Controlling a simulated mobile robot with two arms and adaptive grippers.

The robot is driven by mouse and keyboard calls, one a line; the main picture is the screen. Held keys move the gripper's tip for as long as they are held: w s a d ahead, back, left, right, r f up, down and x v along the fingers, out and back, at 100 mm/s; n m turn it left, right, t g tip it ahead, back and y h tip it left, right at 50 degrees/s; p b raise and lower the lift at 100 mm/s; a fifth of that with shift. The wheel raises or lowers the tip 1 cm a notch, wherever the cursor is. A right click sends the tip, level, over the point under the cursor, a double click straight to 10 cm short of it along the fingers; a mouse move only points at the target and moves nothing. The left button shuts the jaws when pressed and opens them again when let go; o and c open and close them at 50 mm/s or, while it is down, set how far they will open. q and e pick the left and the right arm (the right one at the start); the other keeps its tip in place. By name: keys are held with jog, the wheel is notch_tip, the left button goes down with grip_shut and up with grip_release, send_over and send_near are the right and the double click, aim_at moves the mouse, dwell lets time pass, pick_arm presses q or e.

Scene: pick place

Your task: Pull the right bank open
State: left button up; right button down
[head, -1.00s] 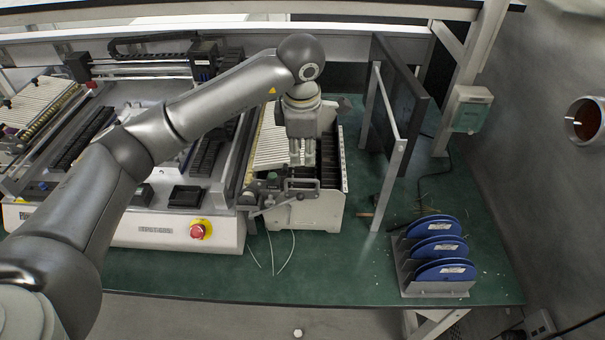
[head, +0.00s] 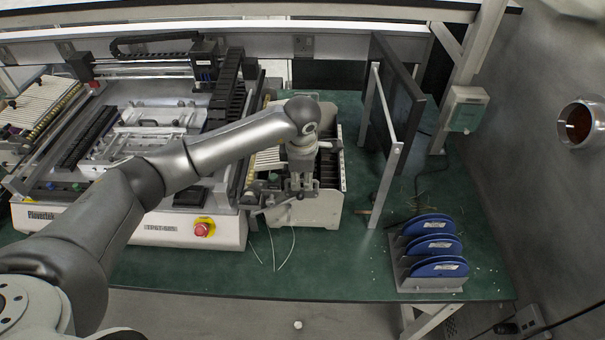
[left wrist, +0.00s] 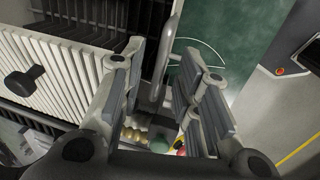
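The right bank (head: 318,212) is a pale-sided unit at the right end of the machine, with a row of white slats and dark slots. Its slats (left wrist: 75,75) show at the left of the left wrist view. My left gripper (head: 300,190) is at the bank's front end, pointing down, and my arm hides part of the bank. In the left wrist view the finger pads of my left gripper (left wrist: 163,85) stand apart. A grey upright bar (left wrist: 155,75) shows between them; I cannot tell whether they touch it. My right gripper is not in view.
The machine (head: 150,229) with a red stop button (head: 203,229) stands left of the bank. A dark upright panel (head: 396,90) on a light frame and a rack of blue reels (head: 435,247) stand to the right. Green table (head: 320,270) is mostly clear in front, apart from thin cables.

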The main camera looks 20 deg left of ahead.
pick_arm(q)
grip_shut()
jog(key=d+b, duration=0.1)
jog(key=w+d+b, duration=0.1)
jog(key=d+b, duration=0.2)
jog(key=d, duration=0.1)
jog(key=shift+w+d+r+b, duration=0.1)
jog(key=shift+w+d+b, duration=0.15)
jog(key=shift+w+b, duration=0.1)
grip_release()
jog(key=shift+s+a, duration=0.1)
